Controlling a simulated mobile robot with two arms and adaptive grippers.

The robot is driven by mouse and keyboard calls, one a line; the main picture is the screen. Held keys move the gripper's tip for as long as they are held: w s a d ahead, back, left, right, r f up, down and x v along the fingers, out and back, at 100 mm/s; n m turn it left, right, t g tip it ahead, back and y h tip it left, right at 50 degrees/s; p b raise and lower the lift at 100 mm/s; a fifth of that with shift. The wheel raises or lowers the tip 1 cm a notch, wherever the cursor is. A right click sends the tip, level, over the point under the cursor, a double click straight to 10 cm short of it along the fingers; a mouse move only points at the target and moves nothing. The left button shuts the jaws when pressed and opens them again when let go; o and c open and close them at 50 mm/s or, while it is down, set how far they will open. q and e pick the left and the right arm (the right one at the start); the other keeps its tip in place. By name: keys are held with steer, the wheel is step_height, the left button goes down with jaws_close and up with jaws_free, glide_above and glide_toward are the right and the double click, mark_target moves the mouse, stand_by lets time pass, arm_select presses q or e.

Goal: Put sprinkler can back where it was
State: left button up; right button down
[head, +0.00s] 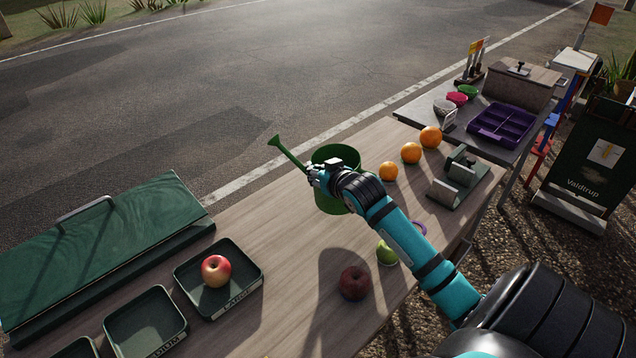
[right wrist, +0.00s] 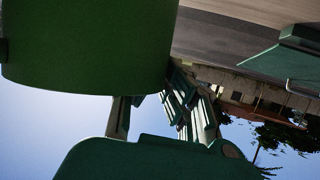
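The green sprinkler can (head: 350,155) is over the middle of the wooden table, its long spout (head: 288,152) pointing to the upper left. My right gripper (head: 318,176) is at the can's near side, by the spout's base, and appears closed on it. The exact grip point is hidden. In the right wrist view the can's green wall (right wrist: 85,45) fills the upper left and covers part of my fingers (right wrist: 165,112). A dark shadow lies on the table below the can, apart from its base, so it looks raised. My left gripper is out of view.
Several oranges (head: 411,153) and a grey-green stand (head: 460,180) lie to the right on the wooden table (head: 265,225). A dark red apple (head: 354,283) and a green fruit (head: 386,252) lie nearer. Dark trays (head: 145,318) and a green case (head: 100,250) are left.

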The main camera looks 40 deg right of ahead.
step_height(320, 180, down, 3)
steer(key=shift+w+f+p, duration=0.1)
steer(key=shift+p, duration=0.55)
steer(key=shift+f, duration=0.35)
steer(key=c, duration=1.9)
jaws_free()
steer(key=shift+f, duration=0.35)
steer(key=shift+c, duration=0.2)
steer(key=o, duration=0.5)
steer(key=shift+c, duration=0.2)
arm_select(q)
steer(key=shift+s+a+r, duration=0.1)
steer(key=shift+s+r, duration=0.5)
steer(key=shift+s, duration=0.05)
